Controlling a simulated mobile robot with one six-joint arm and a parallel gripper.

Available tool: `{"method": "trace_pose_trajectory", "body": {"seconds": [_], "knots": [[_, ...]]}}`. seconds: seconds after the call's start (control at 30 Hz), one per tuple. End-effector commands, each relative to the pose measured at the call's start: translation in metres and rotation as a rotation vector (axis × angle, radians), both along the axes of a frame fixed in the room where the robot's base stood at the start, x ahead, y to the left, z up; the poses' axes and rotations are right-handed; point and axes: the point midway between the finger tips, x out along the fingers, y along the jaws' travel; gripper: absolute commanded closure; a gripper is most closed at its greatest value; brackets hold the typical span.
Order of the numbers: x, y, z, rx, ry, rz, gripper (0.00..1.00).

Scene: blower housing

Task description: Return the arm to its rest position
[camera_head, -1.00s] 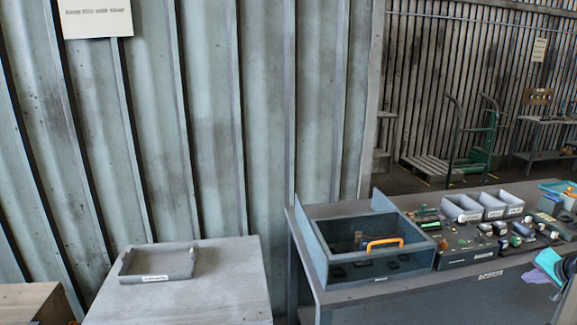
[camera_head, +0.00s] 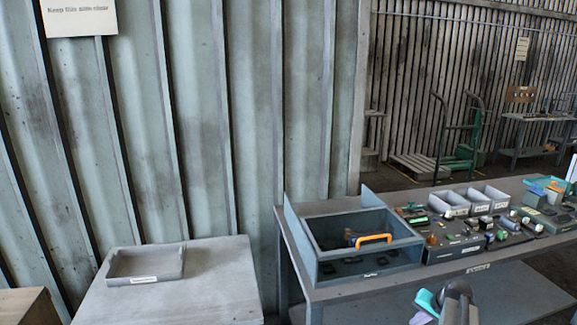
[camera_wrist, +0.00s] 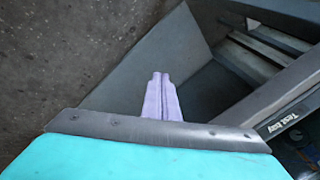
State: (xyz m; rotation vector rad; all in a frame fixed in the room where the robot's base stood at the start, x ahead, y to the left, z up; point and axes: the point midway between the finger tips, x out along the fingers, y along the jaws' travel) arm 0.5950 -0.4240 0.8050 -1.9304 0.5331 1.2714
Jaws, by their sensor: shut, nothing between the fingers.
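My gripper (camera_wrist: 160,76) shows in the wrist view as two pale purple fingers pressed together, with nothing between them. Its teal body fills the bottom of that view. The fingers point toward a grey open-topped structure and concrete floor; I see no contact. In the head view, part of my arm (camera_head: 457,303), dark grey with teal beside it, shows at the bottom edge in front of the workbench (camera_head: 345,292). The fingertips cannot be made out there.
On the bench stand a grey open box (camera_head: 372,272) with an orange handle (camera_head: 374,238), small white bins (camera_head: 450,204) and loose parts. A shallow tray (camera_head: 146,278) lies on the left table (camera_head: 215,285). A ribbed wall (camera_head: 200,120) stands behind. A label shows in the wrist view.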

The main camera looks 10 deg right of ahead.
Motion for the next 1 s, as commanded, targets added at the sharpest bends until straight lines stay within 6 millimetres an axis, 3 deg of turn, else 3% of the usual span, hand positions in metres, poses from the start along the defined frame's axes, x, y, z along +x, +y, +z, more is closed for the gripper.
{"method": "trace_pose_trajectory", "body": {"seconds": [0.03, 0.1, 0.47, 0.7, 1.0], "knots": [[0.001, 0.025, -0.018, 0.012, 0.027, 0.033, 1.00], [0.000, 0.052, -0.039, 0.022, 0.064, 0.073, 1.00], [-0.030, 0.190, -0.137, 0.058, 0.255, 0.285, 1.00], [-0.072, 0.270, -0.190, 0.062, 0.386, 0.429, 1.00], [-0.145, 0.351, -0.243, 0.049, 0.553, 0.613, 1.00]]}}
